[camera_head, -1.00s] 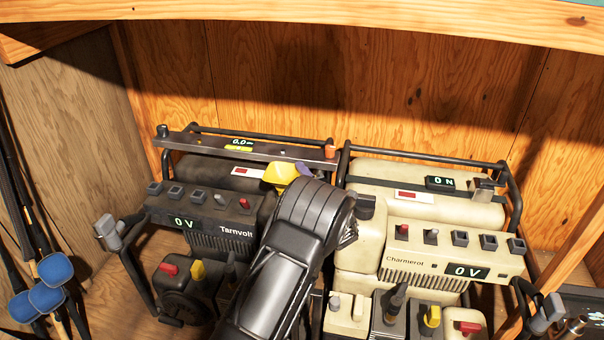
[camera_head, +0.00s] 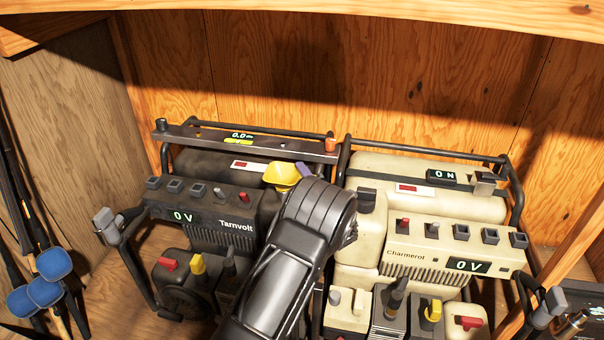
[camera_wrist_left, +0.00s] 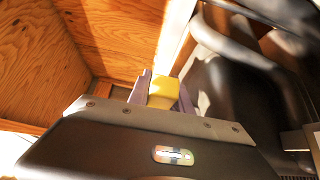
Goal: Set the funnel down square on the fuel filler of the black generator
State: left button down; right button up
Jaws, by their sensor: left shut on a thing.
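The black generator (camera_head: 212,198), marked Tarnvolt, stands on the left in the head view. A yellow funnel (camera_head: 282,174) is over the right end of its tank; it also shows in the left wrist view (camera_wrist_left: 162,92). My left gripper (camera_head: 300,170) is shut on the funnel, with purple fingertips either side of it in the left wrist view (camera_wrist_left: 164,93). The funnel's wide rim faces up, and it looks nearly upright. The fuel filler is hidden, so I cannot tell whether the spout touches it. My right gripper is not in view.
A cream generator (camera_head: 400,228), marked Charmerot, stands close on the right. A dark bar (camera_head: 205,138) with a small level display crosses the black generator's frame behind the funnel. Wooden walls (camera_head: 290,70) enclose the back. Blue-ended rods (camera_head: 45,290) lean at the left.

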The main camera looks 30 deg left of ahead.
pick_arm(q)
jog(key=shift+f, duration=0.1)
jog(key=c, duration=1.1)
grip_release()
jog(key=shift+s+d, duration=0.1)
jog(key=shift+d, duration=0.1)
jog(key=p+v, duration=0.2)
jog(key=v, duration=0.5)
jog(key=shift+s+d, duration=0.1)
jog(key=shift+d, duration=0.05)
jog(key=shift+f, duration=0.1)
